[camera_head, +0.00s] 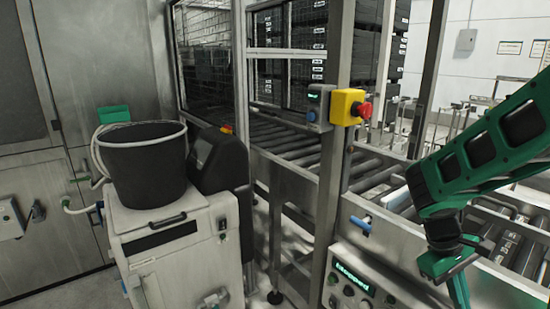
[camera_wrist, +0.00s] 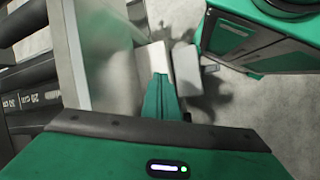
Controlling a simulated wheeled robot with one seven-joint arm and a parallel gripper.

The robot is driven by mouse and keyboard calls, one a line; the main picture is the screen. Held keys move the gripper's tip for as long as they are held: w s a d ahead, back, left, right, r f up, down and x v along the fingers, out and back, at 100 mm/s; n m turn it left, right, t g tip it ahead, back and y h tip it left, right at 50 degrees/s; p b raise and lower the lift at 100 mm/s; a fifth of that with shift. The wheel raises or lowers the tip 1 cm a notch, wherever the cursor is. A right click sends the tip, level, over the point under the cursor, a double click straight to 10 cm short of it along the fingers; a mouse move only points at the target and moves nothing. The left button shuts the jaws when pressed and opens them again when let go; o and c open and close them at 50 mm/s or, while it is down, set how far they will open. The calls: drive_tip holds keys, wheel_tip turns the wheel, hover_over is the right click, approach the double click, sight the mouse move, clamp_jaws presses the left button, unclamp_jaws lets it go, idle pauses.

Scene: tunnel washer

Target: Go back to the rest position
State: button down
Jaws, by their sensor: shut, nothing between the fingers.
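My green arm (camera_head: 490,150) reaches in from the right in the head view, bent downward at its end. My gripper (camera_head: 459,292) hangs pointing down in front of the roller conveyor's side, near the bottom right. In the wrist view my gripper (camera_wrist: 161,80) shows its green fingers together, shut, with nothing held.
A yellow box with a red stop button (camera_head: 364,110) sits on a steel post left of my arm. A roller conveyor (camera_head: 290,140) runs behind it. A control panel (camera_head: 353,280) reads "Stopped". A black bucket (camera_head: 143,165) stands on a white cabinet (camera_head: 180,245) at left.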

drive_tip(key=s+r+m+t+y, duration=0.1)
drive_tip(key=s+r+m+y, duration=0.1)
drive_tip(key=s, duration=0.5)
drive_tip(key=s+a+r+m+t+y, duration=0.1)
drive_tip(key=s+r+m+y, duration=0.1)
drive_tip(key=s+r+m, duration=0.3)
drive_tip(key=shift+s+m+t+y, duration=0.3)
drive_tip(key=shift+s+m+t, duration=0.1)
drive_tip(key=shift+s+m, duration=0.6)
drive_tip(key=shift+w, duration=0.1)
